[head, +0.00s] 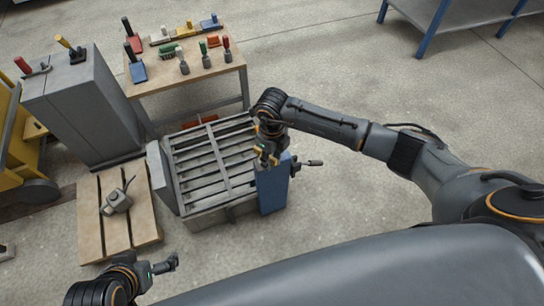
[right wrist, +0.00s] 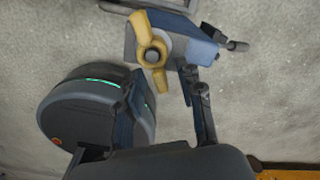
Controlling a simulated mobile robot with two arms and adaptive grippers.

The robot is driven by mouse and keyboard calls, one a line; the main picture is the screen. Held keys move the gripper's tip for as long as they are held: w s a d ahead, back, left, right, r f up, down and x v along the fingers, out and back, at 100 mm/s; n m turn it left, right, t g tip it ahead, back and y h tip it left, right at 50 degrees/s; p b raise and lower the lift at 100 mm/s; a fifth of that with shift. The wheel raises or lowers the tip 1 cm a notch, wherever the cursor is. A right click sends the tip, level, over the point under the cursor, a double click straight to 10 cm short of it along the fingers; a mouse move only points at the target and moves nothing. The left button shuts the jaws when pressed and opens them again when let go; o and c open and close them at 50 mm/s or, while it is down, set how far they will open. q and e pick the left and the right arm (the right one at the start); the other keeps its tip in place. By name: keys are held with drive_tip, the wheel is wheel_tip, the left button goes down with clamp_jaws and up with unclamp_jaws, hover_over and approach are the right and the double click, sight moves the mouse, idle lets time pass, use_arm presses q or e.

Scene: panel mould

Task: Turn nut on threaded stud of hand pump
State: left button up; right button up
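A yellow winged nut (right wrist: 152,52) with a grey stud end at its centre sits on the blue hand pump (right wrist: 188,36) in the right wrist view. In the head view the blue pump body (head: 271,190) stands at the right end of the grey slatted mould, with a dark handle (head: 312,163) sticking out right. My right gripper (head: 268,152) is above the pump.
The grey slatted mould (head: 211,160) lies left of the pump. A wooden pallet (head: 91,220) bears a small grey device (head: 117,201). A workbench (head: 191,72) with several tools and a grey cabinet (head: 84,105) stand behind.

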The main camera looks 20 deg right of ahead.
sight(272, 158)
drive_tip(key=shift+r, duration=0.1)
wheel_tip(272, 158, up, 12)
idle(0.5)
idle(0.4)
